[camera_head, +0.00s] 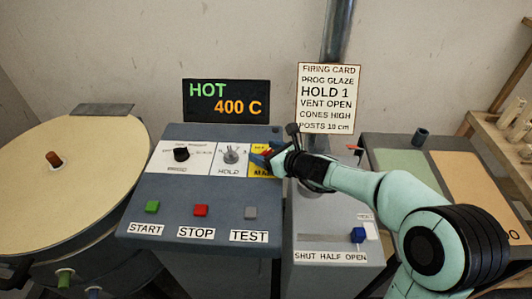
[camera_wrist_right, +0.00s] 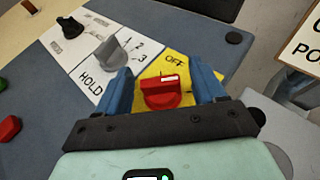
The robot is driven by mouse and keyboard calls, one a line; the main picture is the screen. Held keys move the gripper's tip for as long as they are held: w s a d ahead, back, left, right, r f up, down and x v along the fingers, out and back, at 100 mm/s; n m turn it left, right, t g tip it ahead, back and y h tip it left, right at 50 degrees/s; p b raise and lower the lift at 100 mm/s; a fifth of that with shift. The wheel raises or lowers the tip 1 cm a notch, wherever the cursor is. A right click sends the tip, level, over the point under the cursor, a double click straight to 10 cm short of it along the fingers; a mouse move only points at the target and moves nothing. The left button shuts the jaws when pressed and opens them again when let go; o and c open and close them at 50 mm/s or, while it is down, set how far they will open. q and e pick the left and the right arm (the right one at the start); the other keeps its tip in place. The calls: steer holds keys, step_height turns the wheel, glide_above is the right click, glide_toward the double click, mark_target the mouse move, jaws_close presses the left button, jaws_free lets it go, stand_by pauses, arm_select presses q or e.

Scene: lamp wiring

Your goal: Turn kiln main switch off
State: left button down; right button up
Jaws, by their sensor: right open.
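The kiln main switch is a red rotary knob (camera_wrist_right: 160,92) on a yellow plate (camera_wrist_right: 188,66) marked OFF. In the head view the yellow plate (camera_head: 262,164) sits at the right end of the control panel (camera_head: 190,186), and my gripper mostly hides the knob. My right gripper (camera_head: 268,158) is over the knob. In the right wrist view its blue fingers (camera_wrist_right: 162,88) stand apart, one on each side of the red knob. I cannot tell whether they touch it. The knob carries a white mark on its top. My left gripper is not in view.
A grey HOLD knob (camera_head: 231,155) and a black knob (camera_head: 181,154) lie left of the switch. Green START (camera_head: 152,207), red STOP (camera_head: 200,210) and grey TEST (camera_head: 250,213) buttons line the front. A display (camera_head: 226,101) reads HOT 400 C. A blue vent slider (camera_head: 358,235) is right.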

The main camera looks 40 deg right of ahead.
steer(key=shift+w, duration=0.1)
